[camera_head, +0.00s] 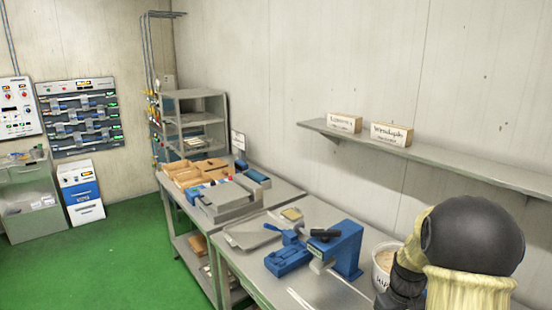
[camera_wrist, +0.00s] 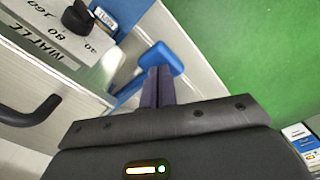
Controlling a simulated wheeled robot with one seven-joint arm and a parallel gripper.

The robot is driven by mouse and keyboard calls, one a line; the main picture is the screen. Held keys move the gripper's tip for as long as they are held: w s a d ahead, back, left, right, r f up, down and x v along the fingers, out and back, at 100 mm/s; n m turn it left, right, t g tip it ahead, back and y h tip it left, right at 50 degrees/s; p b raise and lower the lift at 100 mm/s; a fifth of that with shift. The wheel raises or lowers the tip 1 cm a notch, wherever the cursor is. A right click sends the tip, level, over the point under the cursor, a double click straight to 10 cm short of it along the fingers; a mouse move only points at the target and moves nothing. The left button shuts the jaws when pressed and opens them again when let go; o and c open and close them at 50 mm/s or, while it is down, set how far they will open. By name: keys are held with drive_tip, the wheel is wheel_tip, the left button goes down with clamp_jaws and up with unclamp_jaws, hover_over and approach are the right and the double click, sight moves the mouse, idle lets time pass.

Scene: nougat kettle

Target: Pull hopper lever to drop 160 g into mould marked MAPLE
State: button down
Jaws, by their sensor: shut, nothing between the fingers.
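In the wrist view my gripper (camera_wrist: 158,75) is shut with nothing between its fingers. Its tips are at a blue lever (camera_wrist: 174,57) with a broad flat end; the tips overlap that end in the picture, and I cannot tell if they touch it. The lever's arm runs to the lower left against a pale metal housing. Beside it a light panel (camera_wrist: 45,40) carries a black knob (camera_wrist: 76,18), numbers including 160 and a partly readable word. In the head view my gripper is hidden, and I cannot make out a mould marked MAPLE.
A black handle (camera_wrist: 30,112) juts out at the wrist view's left. In the head view a blue bench device (camera_head: 345,250) and a labelled white tub (camera_head: 381,262) stand on the near bench. A wall shelf (camera_head: 450,160) runs above. The green floor (camera_head: 110,250) is clear at left.

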drive_tip(key=shift+f+b, duration=1.35)
drive_tip(key=shift+f, duration=1.05)
drive_tip(key=shift+r, duration=0.1)
wheel_tip(320, 180, up, 10)
drive_tip(key=p, duration=0.8)
drive_tip(key=s+a+f+m+t+b, duration=0.1)
drive_tip(key=s+a+f+t+b, duration=0.1)
drive_tip(key=s+a+b, duration=0.5)
drive_tip(key=s+a+f, duration=0.1)
drive_tip(key=s+a, duration=0.4)
drive_tip(key=a, duration=0.1)
drive_tip(key=shift+s+a+m+t, duration=0.2)
drive_tip(key=shift+a+m+t, duration=0.1)
